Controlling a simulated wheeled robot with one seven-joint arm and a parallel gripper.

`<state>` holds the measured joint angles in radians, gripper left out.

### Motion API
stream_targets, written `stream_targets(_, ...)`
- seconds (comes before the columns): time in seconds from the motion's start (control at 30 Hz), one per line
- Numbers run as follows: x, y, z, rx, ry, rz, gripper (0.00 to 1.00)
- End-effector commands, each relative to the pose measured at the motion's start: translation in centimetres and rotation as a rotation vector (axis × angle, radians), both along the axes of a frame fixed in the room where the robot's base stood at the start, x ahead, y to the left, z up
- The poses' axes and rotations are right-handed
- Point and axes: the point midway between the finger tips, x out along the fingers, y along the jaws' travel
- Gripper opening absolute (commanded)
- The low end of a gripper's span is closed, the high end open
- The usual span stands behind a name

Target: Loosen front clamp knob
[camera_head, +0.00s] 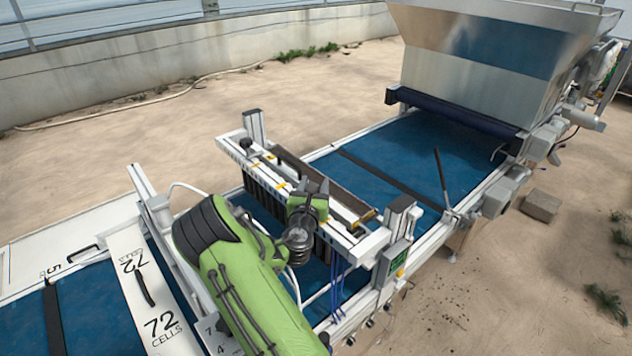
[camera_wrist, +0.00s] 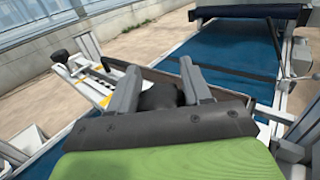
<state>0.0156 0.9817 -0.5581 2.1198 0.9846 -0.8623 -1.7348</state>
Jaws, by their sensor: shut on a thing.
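My gripper (camera_wrist: 160,88) is over the white seeding bar (camera_head: 262,160), near the bar's front half. Its two grey fingers stand on either side of a dark, rounded knob, the front clamp knob (camera_wrist: 161,97), and are shut on it. In the head view my gripper (camera_head: 312,189) reaches the bar from the near side, and the knob is hidden there behind my fingers and wrist. A second black knob (camera_head: 246,143) sits at the far end of the bar. It also shows in the wrist view (camera_wrist: 60,56), clear of my gripper.
A blue conveyor belt (camera_head: 395,160) runs under the bar, with a black lever (camera_head: 441,172) at its right edge. A steel hopper (camera_head: 490,60) stands at the back right. A white "72 cells" plate (camera_head: 150,285) is at the left. A grey-green control box (camera_head: 393,262) stands right of my wrist.

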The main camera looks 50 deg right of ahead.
Motion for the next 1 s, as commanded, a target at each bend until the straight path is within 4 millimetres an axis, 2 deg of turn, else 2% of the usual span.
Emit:
stream_targets(0.6, 0.5, 0.6, -0.1, 0.0, 0.001, 0.548, 0.18)
stream_targets(1.0, 0.8, 1.0, -0.1, -0.002, 0.001, 0.739, 0.18)
